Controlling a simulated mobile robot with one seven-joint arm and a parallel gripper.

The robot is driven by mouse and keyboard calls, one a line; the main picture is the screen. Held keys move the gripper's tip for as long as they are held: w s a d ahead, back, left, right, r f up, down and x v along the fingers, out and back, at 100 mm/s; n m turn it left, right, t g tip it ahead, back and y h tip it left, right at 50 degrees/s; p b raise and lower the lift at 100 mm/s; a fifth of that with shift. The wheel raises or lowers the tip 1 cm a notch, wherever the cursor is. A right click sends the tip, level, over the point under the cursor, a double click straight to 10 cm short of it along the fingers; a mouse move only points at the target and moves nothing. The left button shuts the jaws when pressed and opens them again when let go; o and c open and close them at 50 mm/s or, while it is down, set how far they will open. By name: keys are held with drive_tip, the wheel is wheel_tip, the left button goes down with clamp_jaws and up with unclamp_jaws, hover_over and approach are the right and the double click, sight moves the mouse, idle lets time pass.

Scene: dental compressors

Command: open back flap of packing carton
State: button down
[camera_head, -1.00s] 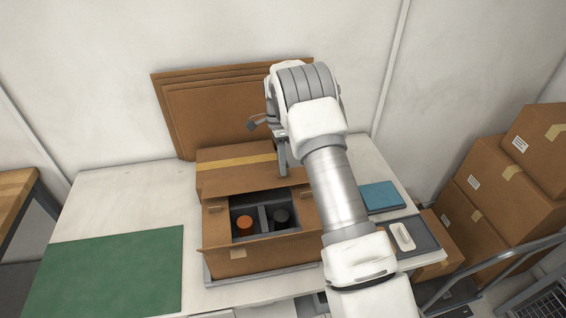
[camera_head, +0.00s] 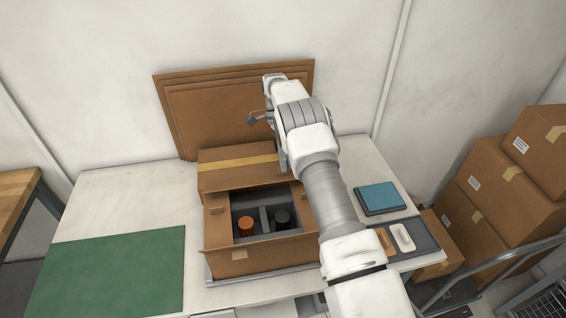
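The packing carton (camera_head: 222,256) stands on the white table with its top opening uncovered. Inside, grey dividers separate an orange round part (camera_head: 245,223) and a black round part (camera_head: 281,216). A brown cardboard panel (camera_head: 225,179) with a yellow tape strip spans the carton's back edge. I cannot tell whether it is the back flap folded outward or a separate box behind. The front flap hangs outward. My gripper (camera_head: 282,162) points down at the right end of the taped panel. Its fingertips are mostly hidden by my arm, so contact and opening are unclear.
Flat cardboard sheets (camera_head: 215,115) lean on the wall behind. A green mat (camera_head: 110,270) lies left. A blue pad (camera_head: 380,196) and a grey tray (camera_head: 425,238) with two handled pieces lie right. Stacked cartons (camera_head: 505,195) stand beyond the table.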

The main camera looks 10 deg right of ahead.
drive_tip(key=c, duration=1)
unclamp_jaws()
drive_tip(key=shift+c, duration=0.2)
drive_tip(key=shift+r, duration=0.1)
drive_tip(key=shift+r, duration=0.25)
drive_tip(key=r, duration=0.2)
drive_tip(key=r+b, duration=0.1)
drive_tip(key=r, duration=0.1)
drive_tip(key=shift+s+d, duration=0.2)
drive_tip(key=shift+d, duration=0.2)
drive_tip(key=s+d+r+b, duration=0.2)
drive_tip(key=s+d+r, duration=0.3)
drive_tip(key=d, duration=0.4)
drive_tip(key=shift+s+d+r, duration=0.15)
drive_tip(key=shift+s+r, duration=0.15)
drive_tip(key=shift+r, duration=0.4)
